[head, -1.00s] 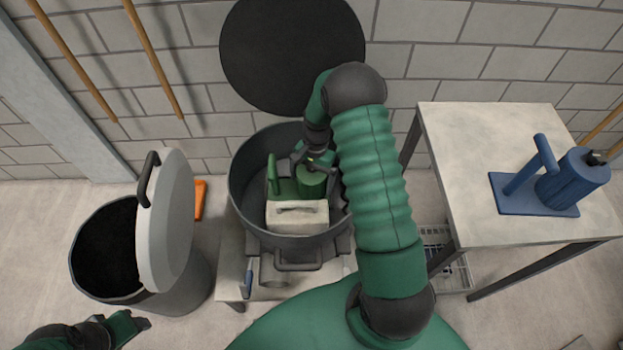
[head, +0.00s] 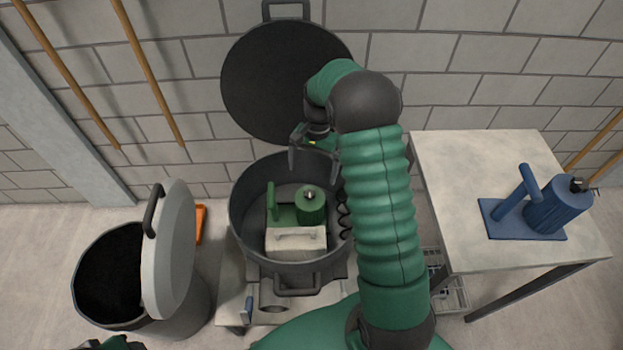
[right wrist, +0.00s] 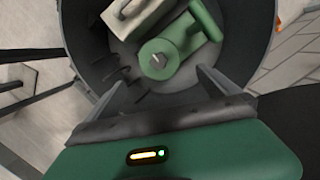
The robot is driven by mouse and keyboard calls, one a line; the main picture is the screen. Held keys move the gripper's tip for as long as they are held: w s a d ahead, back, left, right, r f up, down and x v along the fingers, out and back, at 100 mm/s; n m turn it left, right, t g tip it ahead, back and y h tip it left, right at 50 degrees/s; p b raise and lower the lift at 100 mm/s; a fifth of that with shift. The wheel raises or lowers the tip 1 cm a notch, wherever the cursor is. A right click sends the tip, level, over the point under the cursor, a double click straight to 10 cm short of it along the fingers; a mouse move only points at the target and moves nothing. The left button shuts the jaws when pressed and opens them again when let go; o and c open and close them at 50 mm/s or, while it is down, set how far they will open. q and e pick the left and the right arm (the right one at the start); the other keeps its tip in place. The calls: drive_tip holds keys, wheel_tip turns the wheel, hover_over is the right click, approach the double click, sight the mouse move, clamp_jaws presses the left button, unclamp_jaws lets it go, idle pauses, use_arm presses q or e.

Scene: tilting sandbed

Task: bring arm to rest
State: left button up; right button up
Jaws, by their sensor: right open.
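My right gripper (head: 314,152) is open and empty above the back rim of a round grey drum (head: 240,222) in the head view. In the right wrist view its two fingers (right wrist: 160,95) stand apart, with the drum below them. Inside the drum are a green pump-like tool (head: 311,206) with an upright handle and a pale block (head: 296,241) with a handle. Both also show in the right wrist view, the green tool (right wrist: 160,58) nearer the fingers, apart from them. Of my left arm only a small piece shows at the lower left edge; its gripper cannot be made out.
The drum's dark round lid (head: 283,90) stands open behind it, close to my right gripper. A bin (head: 100,320) with a tilted grey lid (head: 170,250) stands at left. At right, a table (head: 480,160) holds a blue tool (head: 555,208). A block wall closes the back.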

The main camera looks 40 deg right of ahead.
drive_tip(key=shift+r, duration=0.15)
idle(0.3)
drive_tip(key=s+a+r+n+t+h, duration=0.1)
drive_tip(key=s+a+r+n+t, duration=0.1)
drive_tip(key=s+a+n, duration=0.65)
drive_tip(key=s+a+r+n+t+h, duration=0.15)
drive_tip(key=a+n, duration=0.35)
drive_tip(key=a, duration=0.8)
drive_tip(key=w+d+p+v, duration=0.1)
drive_tip(key=w+p+v, duration=0.1)
drive_tip(key=p+v, duration=1.1)
drive_tip(key=shift+d+r+y+p, duration=0.25)
drive_tip(key=shift+r+y+p, duration=0.15)
drive_tip(key=shift+r+y, duration=0.05)
drive_tip(key=shift+d, duration=0.1)
